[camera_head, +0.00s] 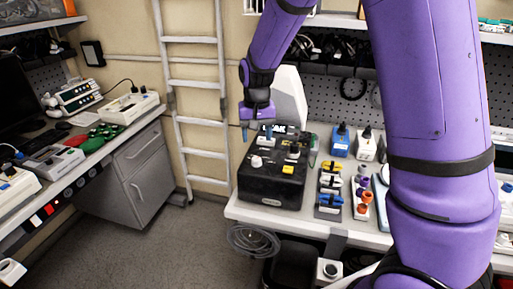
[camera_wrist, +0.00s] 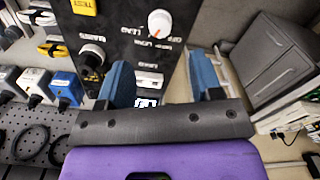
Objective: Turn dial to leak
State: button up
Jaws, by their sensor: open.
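A black tester box (camera_head: 272,187) stands at the left end of the right workbench. In the head view a white dial (camera_head: 256,161) is on its top, with a second knob (camera_head: 293,153) further right. In the wrist view one round white dial with an orange mark (camera_wrist: 160,22) has small printed labels around it, upside down and partly blurred. My gripper (camera_head: 257,132) is above the back part of the box. Its blue fingers (camera_wrist: 161,80) are apart with nothing between them, and the orange-marked dial is beyond the tips.
A white ladder (camera_head: 197,95) leans behind left. Floor between the benches is clear.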

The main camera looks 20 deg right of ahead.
jog(key=shift+r, duration=1.25)
